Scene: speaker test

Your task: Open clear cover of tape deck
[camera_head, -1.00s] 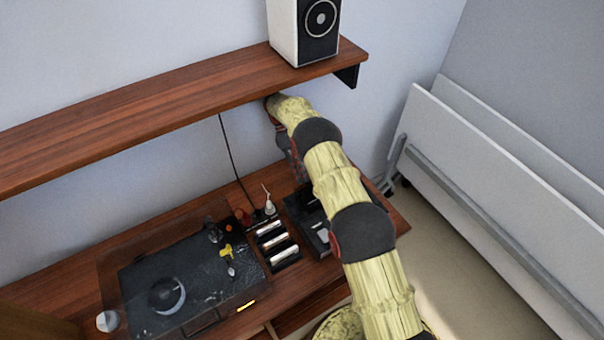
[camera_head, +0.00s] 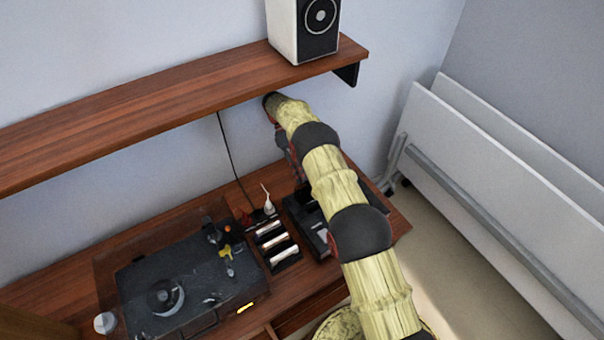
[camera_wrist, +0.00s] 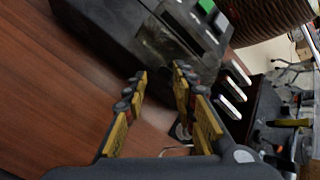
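The tape deck (camera_head: 302,218) is a black box at the right end of the desk, partly hidden behind my arm in the head view. In the wrist view the tape deck (camera_wrist: 105,18) lies just beyond my fingertips, with a green button and light buttons at its far side. A dark, glossy panel that looks like its clear cover (camera_wrist: 165,48) faces my fingers and appears shut. My gripper (camera_wrist: 158,78) is open and empty, its yellow-padded fingers apart. The fingertips are close to the deck's near edge; I cannot tell whether they touch. The gripper is hidden in the head view.
A rack of cassettes (camera_head: 278,246) stands left of the deck, with a turntable (camera_head: 190,275) farther left. Folded white panels (camera_head: 500,190) lean at the right. Bare desk lies near the gripper.

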